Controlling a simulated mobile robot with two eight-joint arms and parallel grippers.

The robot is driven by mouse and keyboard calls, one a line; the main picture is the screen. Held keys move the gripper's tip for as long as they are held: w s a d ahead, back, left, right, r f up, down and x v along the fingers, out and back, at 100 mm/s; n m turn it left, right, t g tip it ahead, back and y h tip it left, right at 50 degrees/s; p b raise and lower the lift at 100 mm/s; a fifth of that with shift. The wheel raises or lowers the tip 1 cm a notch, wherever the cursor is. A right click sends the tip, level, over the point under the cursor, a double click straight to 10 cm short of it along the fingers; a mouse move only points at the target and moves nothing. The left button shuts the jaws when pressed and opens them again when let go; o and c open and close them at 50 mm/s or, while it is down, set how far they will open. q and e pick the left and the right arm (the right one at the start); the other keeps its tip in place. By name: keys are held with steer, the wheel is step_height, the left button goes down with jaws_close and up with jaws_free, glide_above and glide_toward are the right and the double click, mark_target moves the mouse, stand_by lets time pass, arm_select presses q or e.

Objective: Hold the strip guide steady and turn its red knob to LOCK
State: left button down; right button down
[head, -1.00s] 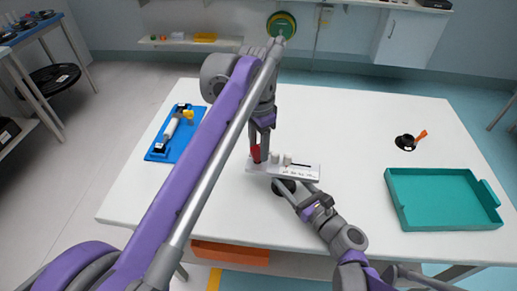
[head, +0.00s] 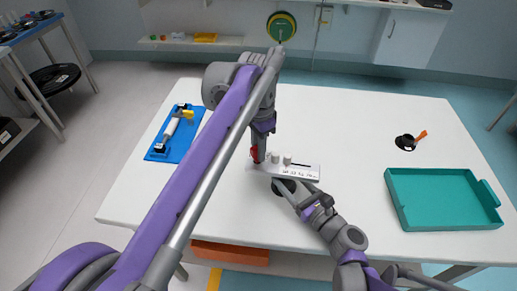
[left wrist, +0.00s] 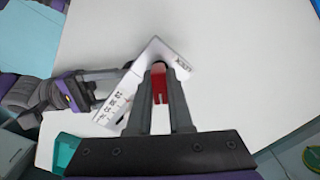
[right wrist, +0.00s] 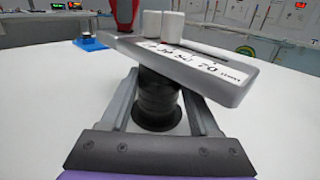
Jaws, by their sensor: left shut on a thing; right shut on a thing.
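The strip guide (head: 300,172) is a pale plate with a printed scale and two white rollers (right wrist: 162,24). It stands on a black post (right wrist: 158,98) near the table's middle. Its red knob (head: 255,154) is at the plate's left end in the head view. My left gripper (left wrist: 159,75) points down and is shut on the red knob (left wrist: 159,88). The word LOCK shows on the plate beside it; the knob's pointing direction is hard to tell. My right gripper (right wrist: 160,105) is shut around the black post under the plate.
A blue board (head: 178,145) with a white roller and yellow part lies at the table's left. A teal tray (head: 445,222) is at the right, with a black spool and orange piece (head: 406,142) behind it. The white table (head: 340,115) is clear between.

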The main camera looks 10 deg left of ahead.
arm_select(q)
steer(key=shift+n, duration=0.4)
steer(key=n, duration=0.8)
steer(key=shift+a, duration=0.1)
steer(key=n, duration=0.5)
steer(key=shift+a, duration=0.1)
steer(key=shift+n, duration=2)
steer(key=c, duration=0.8)
jaws_free()
